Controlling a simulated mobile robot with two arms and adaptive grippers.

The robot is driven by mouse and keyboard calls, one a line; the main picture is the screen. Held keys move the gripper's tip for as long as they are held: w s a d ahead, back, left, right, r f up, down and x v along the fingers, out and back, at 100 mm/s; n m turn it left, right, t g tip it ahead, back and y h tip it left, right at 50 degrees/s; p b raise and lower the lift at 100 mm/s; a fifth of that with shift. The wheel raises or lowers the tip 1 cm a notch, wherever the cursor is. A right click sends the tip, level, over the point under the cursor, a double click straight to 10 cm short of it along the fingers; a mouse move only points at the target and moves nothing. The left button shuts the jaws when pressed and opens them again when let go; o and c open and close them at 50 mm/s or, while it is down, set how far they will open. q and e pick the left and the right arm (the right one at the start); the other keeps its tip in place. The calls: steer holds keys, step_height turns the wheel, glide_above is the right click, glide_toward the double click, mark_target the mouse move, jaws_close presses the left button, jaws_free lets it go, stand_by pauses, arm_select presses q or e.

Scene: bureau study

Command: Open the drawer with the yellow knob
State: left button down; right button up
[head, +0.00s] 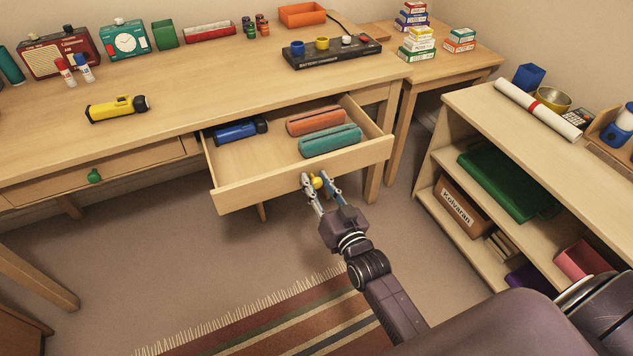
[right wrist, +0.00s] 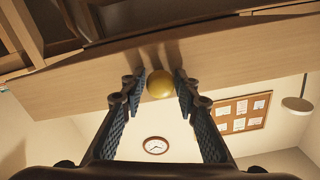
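The yellow knob (head: 317,183) is on the front of the right-hand desk drawer (head: 240,194), which is pulled well out. My right gripper (head: 318,184) has its fingers on either side of the knob, close against it. The right wrist view shows the round knob (right wrist: 160,84) between the two fingertips (right wrist: 160,90), with the drawer front behind it. A blue flashlight (head: 240,131), an orange case (head: 315,121) and a teal case (head: 330,141) lie in the drawer. My left gripper is not in view.
A shut drawer with a green knob (head: 94,175) is to the left. A yellow flashlight (head: 117,108) and a battery charger (head: 332,52) are on the desktop. A low shelf unit (head: 475,105) stands at the right. The floor (head: 200,270) below the drawer is clear, with a striped rug (head: 280,325).

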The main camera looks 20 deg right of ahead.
steer(key=shift+o, duration=1)
steer(key=shift+s, duration=0.1)
steer(key=s, duration=1.1)
steer(key=shift+s+d, duration=0.2)
steer(key=shift+s, duration=0.2)
